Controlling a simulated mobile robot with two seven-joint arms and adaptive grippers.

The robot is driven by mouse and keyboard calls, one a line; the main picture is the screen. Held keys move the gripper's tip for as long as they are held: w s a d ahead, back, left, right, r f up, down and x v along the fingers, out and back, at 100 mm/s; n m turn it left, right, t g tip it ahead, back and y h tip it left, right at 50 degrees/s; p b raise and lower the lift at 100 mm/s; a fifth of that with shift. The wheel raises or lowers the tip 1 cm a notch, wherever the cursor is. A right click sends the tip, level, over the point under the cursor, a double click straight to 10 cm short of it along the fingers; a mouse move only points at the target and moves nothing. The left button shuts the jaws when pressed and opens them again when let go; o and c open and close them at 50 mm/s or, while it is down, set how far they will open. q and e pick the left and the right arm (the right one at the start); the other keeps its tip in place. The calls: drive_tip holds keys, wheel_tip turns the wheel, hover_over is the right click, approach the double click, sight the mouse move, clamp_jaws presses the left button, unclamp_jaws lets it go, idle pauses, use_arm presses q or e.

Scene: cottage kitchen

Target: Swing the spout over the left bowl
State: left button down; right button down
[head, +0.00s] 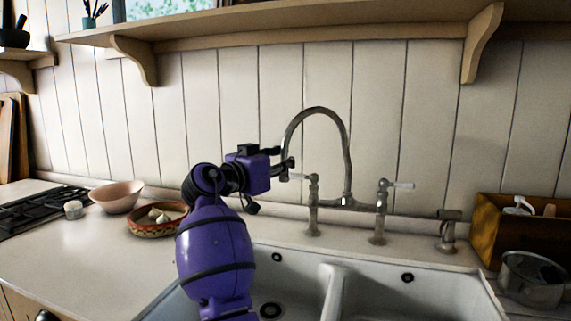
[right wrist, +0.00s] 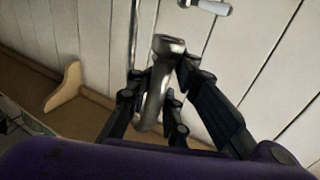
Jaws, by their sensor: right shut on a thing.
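The chrome spout (head: 346,150) rises from the bridge tap and arches to the left in the head view. My right gripper (head: 286,167) is shut on the spout's free end. In the right wrist view the spout's tube (right wrist: 157,95) lies between the dark fingers of the gripper (right wrist: 157,88). The left bowl (head: 292,262) of the white sink is below, partly hidden by my purple right arm. The divider (head: 331,290) separates it from the right bowl (head: 430,300). I cannot tell exactly which point of the sink the spout's end is above. My left gripper is not in view.
Two tap handles (head: 311,205) (head: 381,212) flank the spout's base. A sprayer (head: 448,230), a wooden caddy (head: 487,232) and a metal pot (head: 532,280) stand right. A pink bowl (head: 116,197) and a patterned dish (head: 150,229) sit left. A shelf (head: 290,25) runs above.

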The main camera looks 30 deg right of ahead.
drive_tip(key=shift+w+a+f, duration=0.15)
drive_tip(key=shift+a, duration=0.15)
drive_tip(key=c, duration=1.9)
unclamp_jaws()
drive_tip(key=shift+a, duration=0.1)
drive_tip(key=shift+o, duration=0.9)
drive_tip(key=shift+a, duration=0.2)
drive_tip(key=shift+d, duration=0.25)
drive_tip(key=v, duration=1.2)
drive_tip(key=shift+a, duration=0.15)
